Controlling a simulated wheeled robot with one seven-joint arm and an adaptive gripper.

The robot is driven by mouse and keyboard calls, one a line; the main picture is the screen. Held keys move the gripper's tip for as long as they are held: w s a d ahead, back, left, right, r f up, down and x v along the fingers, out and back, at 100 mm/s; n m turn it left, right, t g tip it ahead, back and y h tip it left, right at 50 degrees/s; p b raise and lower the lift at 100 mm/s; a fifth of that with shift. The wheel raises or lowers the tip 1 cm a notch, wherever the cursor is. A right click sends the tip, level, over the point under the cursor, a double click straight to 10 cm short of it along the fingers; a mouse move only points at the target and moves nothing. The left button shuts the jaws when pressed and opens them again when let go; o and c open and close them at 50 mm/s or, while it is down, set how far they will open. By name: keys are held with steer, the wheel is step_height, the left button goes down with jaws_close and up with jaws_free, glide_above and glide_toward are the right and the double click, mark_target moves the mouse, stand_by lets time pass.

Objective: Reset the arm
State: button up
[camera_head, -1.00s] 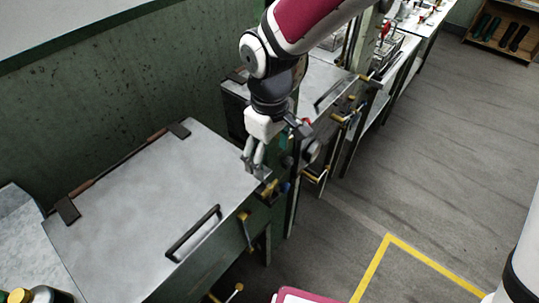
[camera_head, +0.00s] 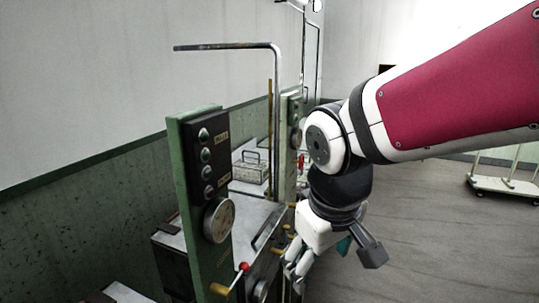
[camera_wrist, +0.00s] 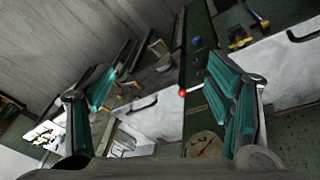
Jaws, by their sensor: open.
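My gripper (camera_head: 296,270) hangs at the end of my arm in the head view, pointing down in front of a metal-topped basin station. In the wrist view my gripper (camera_wrist: 165,105) shows two teal-padded fingers spread apart with nothing between them. Beyond the fingers lie the basin fronts, a red-knobbed lever and a dial, seen at a tilt. My fingertips look clear of the station, but the exact gap cannot be told.
A green control panel (camera_head: 205,200) with a round gauge (camera_head: 218,220) stands left of my gripper. A red-knobbed lever (camera_head: 243,267) sticks out below it. A bent pipe (camera_head: 235,46) rises behind. A white trolley (camera_head: 505,186) stands at the right. The grey floor (camera_head: 430,240) between is open.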

steer(key=s+d+r+m+t, duration=0.1)
steer(key=s+d+r+m, duration=0.1)
steer(key=s+d, duration=0.3)
steer(key=s+d+r+m+t, duration=0.1)
steer(key=s+d+r+m, duration=0.1)
steer(key=s+d+m, duration=0.2)
steer(key=shift+s+d+r+t, duration=0.3)
steer(key=shift+s+d, duration=0.05)
steer(key=shift+d, duration=0.6)
